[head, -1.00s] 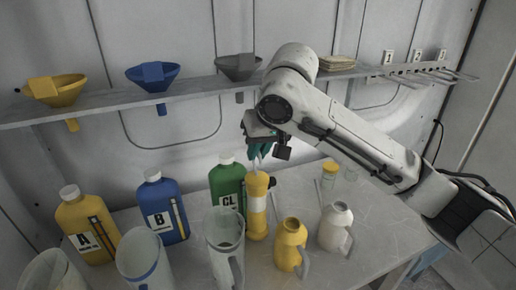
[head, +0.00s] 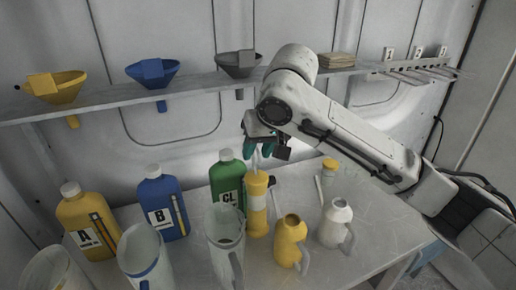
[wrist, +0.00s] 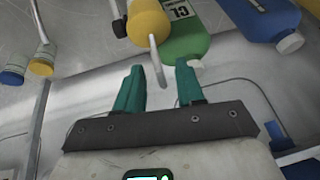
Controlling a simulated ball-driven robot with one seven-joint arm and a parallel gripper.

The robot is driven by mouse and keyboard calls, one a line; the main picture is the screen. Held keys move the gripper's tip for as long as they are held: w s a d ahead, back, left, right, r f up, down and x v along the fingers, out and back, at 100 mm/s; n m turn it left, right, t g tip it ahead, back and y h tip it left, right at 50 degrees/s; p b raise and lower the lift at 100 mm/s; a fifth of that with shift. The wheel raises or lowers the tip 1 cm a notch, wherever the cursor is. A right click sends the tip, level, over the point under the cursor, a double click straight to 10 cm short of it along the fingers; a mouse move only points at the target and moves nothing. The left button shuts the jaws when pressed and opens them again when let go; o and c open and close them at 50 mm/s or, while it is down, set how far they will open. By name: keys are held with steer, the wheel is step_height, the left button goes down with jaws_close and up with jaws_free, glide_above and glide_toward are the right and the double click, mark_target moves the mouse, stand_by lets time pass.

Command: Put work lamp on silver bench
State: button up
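The work lamp (head: 257,208) appears to be the upright yellow cylinder with a pale band and a thin hook on top; it appears to stand on the silver bench (head: 385,213). In the wrist view, the yellow lamp (wrist: 148,24) is at the top centre. Its hook points down between my fingers, with gaps on both sides. My gripper (head: 261,150), with green fingers, is just above the lamp. In the wrist view, my gripper (wrist: 160,70) is open and holds nothing.
A green bottle (head: 227,179) is close left of the lamp, with blue (head: 160,205) and yellow (head: 87,225) bottles farther left. Clear jugs (head: 226,250) stand in front. A yellow jug (head: 290,243) and white jug (head: 335,224) stand right. A funnel shelf (head: 200,93) runs behind.

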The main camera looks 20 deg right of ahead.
steer(key=b+v, duration=0.1)
steer(key=v, duration=1.1)
steer(key=shift+r, duration=0.1)
